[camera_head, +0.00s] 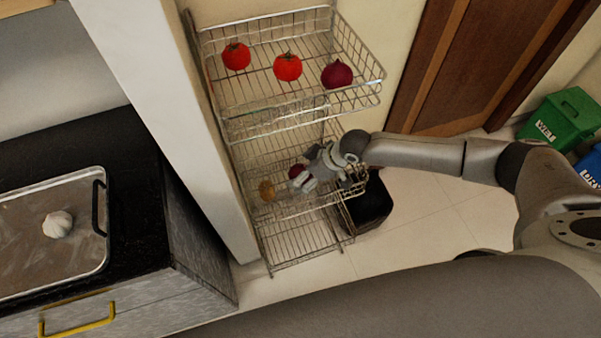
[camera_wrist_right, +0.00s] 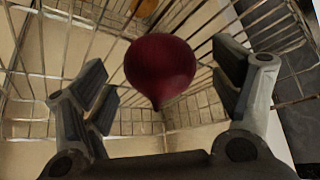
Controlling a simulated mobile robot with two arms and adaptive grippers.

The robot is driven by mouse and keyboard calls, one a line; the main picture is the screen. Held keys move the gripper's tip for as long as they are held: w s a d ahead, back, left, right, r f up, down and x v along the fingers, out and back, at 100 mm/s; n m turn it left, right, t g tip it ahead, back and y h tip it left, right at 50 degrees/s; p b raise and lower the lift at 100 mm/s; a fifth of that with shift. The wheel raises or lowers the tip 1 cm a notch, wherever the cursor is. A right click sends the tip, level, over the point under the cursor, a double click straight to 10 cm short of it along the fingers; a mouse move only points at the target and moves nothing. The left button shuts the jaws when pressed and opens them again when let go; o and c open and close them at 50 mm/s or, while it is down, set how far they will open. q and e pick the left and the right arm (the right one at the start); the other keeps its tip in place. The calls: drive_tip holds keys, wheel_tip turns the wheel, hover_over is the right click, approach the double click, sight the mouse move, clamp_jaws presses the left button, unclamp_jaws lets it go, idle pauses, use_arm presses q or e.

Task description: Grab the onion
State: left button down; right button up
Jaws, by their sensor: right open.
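A dark red onion (camera_head: 297,171) sits on the middle level of the wire rack, partly hidden by my right gripper (camera_head: 303,179). In the right wrist view the red onion (camera_wrist_right: 160,68) lies between the two spread fingers of the right gripper (camera_wrist_right: 162,75), with gaps on both sides. The right gripper is open and holds nothing. Another dark red onion (camera_head: 337,74) sits at the right of the rack's top basket. My left gripper is not in view.
The wire rack (camera_head: 290,258) has basket walls around the onion. A yellow-brown round item (camera_head: 267,190) lies left of it. Two tomatoes (camera_head: 288,67) share the top basket. A black bin (camera_head: 368,205) stands beside the rack. A tray (camera_head: 85,180) with garlic (camera_head: 57,224) is on the left counter.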

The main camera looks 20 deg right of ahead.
drive_tip(key=shift+w+a+f, duration=0.15)
drive_tip(key=shift+a+f, duration=0.05)
drive_tip(key=shift+f, duration=0.15)
drive_tip(key=c, duration=1.2)
drive_tip(key=shift+o, duration=0.2)
drive_tip(key=shift+r, duration=0.1)
